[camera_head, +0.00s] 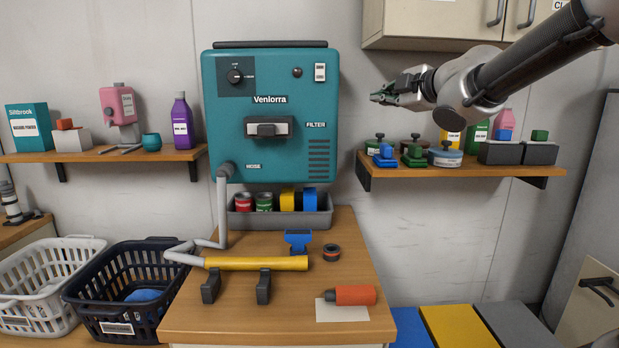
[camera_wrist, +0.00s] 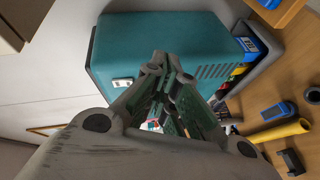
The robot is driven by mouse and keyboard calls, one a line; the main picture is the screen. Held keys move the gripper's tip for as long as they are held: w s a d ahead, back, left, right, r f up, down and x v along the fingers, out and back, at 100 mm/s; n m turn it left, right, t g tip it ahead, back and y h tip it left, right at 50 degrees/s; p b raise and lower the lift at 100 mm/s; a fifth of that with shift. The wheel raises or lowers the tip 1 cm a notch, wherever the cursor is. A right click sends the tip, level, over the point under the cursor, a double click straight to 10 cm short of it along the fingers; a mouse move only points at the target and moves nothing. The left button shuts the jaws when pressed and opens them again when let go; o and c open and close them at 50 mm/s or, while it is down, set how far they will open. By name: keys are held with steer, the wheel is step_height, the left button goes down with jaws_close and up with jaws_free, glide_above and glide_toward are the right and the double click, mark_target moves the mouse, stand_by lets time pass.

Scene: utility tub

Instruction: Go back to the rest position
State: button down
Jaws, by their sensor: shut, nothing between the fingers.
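My gripper (camera_head: 381,97) is raised in the air to the right of the teal wall unit, above the right shelf. Its fingers point left in the head view. In the wrist view my gripper (camera_wrist: 165,62) shows with its fingertips together and nothing held. Behind it there stands the teal unit (camera_head: 268,150), marked Venlorra, with a dial, a slot and a hose outlet. The side of the teal unit (camera_wrist: 205,40) fills much of the wrist view.
The right shelf (camera_head: 460,172) holds several jars, bottles and grey bins below my gripper. A cabinet (camera_head: 415,20) hangs above. The wooden counter (camera_head: 200,320) bears a yellow tube (camera_head: 257,263), a blue piece (camera_head: 298,240) and an orange-handled tool (camera_head: 355,294). Baskets (camera_head: 95,320) stand left.

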steer(key=s+d+f+m+g+h, duration=0.5)
steer(key=s+d+f+m+h, duration=0.2)
steer(key=s+d+f+m, duration=0.45)
steer(key=s+d+f+m+g, duration=0.2)
steer(key=s+d+f+m, duration=0.1)
steer(key=s, duration=0.7)
steer(key=s+d+f+m+g, duration=0.3)
steer(key=s+f+m, duration=0.2)
steer(key=s, duration=0.6)
steer(key=shift+s+f, duration=0.3)
steer(key=shift+f, duration=0.25)
